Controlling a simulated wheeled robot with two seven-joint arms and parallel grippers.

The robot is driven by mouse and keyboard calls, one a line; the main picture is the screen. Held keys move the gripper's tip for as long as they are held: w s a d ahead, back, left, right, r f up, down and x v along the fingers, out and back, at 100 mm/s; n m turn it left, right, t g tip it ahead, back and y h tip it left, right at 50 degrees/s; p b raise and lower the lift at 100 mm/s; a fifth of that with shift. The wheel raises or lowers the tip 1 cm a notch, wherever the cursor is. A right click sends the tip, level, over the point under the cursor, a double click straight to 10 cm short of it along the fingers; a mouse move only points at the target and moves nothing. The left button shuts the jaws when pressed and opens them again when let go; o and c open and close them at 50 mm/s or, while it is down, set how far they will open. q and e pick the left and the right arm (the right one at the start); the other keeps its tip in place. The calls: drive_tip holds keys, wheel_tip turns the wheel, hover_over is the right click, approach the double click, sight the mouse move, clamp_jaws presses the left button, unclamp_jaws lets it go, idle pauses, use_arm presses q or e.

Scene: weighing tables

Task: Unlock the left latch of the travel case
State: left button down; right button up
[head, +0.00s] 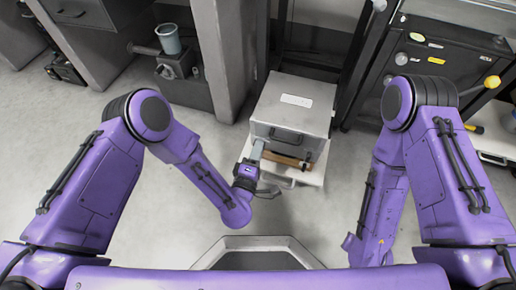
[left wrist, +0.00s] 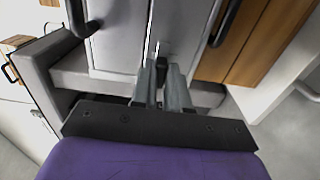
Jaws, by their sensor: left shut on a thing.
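The travel case (head: 295,102) is a grey box with a pale label on its lid, standing on a white surface. Its grey front also fills the top of the left wrist view (left wrist: 115,40). My left gripper (head: 257,150) is at the left part of the case's front. In the left wrist view its two grey fingers (left wrist: 162,78) are close together on a small dark piece, which looks like the left latch (left wrist: 163,62). The fingers hide most of it, so its position is unclear. My right arm hangs at the right, with its gripper out of sight.
A brown wooden piece (head: 287,159) lies along the case's front, right of my left gripper. The white stand (head: 310,178) bears the case. Dark machine cabinets (head: 435,70) stand at the right, and a blue-grey cup (head: 168,39) at the back left. The floor in front is clear.

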idle(0.4)
use_arm(q)
drive_tip(key=c, duration=1.1)
unclamp_jaws()
drive_tip(key=shift+p+v, duration=1.65)
drive_tip(key=shift+v, duration=3.65)
drive_tip(key=shift+a, duration=0.1)
